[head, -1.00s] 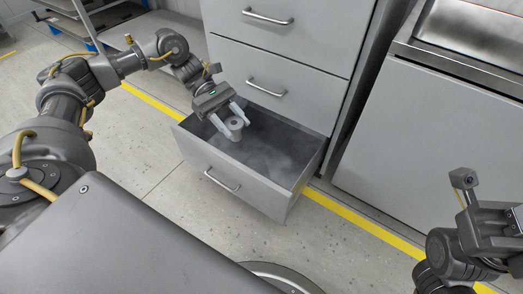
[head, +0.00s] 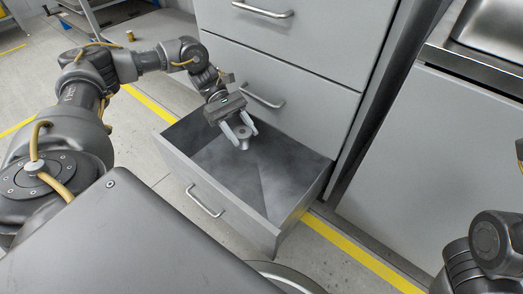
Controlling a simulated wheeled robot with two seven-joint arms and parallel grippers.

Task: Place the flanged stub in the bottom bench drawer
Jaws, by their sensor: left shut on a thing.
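The bottom bench drawer (head: 206,196) is pulled open, and its grey inside is otherwise bare. My left gripper (head: 241,137) reaches into the drawer opening from above, near the back. It is shut on the grey flanged stub (head: 242,145), which shows between and just below the fingertips. I cannot tell whether the stub touches the drawer floor. My right arm (head: 485,255) is at the lower right edge. Its gripper is almost wholly cut off by the frame, so its jaws cannot be read.
The upper drawers (head: 290,70) of the bench are shut, with bar handles above the open drawer. A grey cabinet (head: 435,160) with a steel sink top (head: 495,65) stands to the right. A yellow floor line (head: 355,252) runs along the bench. The floor left of the drawer is clear.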

